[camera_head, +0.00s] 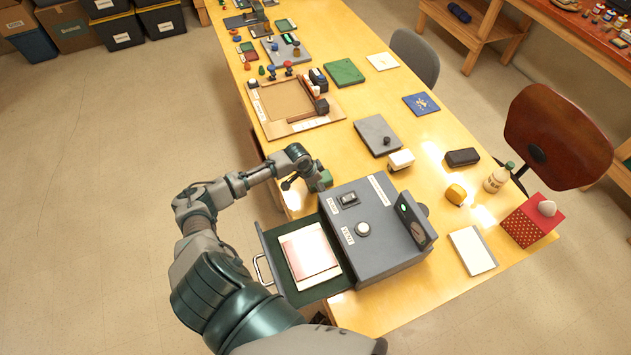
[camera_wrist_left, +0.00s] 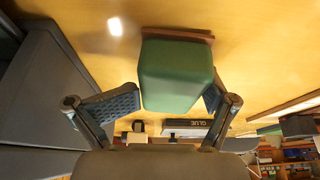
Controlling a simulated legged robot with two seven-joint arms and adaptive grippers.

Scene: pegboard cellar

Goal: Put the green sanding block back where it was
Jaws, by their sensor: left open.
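The green sanding block (camera_wrist_left: 175,75) fills the middle of the left wrist view, with a brown layer along its far edge. In the head view only a small green part of it (camera_head: 326,178) shows, by the grey machine's far left corner on the yellow table. My left gripper (camera_wrist_left: 173,94) is open, with one finger on each side of the block. The right finger is partly hidden behind the block, and I cannot tell whether it touches. In the head view my left gripper (camera_head: 315,181) is at the table's left edge. My right gripper is not in view.
The grey machine (camera_head: 378,245) stands close beside my left arm. Its open drawer (camera_head: 328,284) holds a pinkish sheet (camera_head: 308,252). A wooden tray (camera_head: 286,101), a grey plate (camera_head: 377,136) and a white-topped block (camera_head: 401,159) lie beyond. Bare table lies between the tray and machine.

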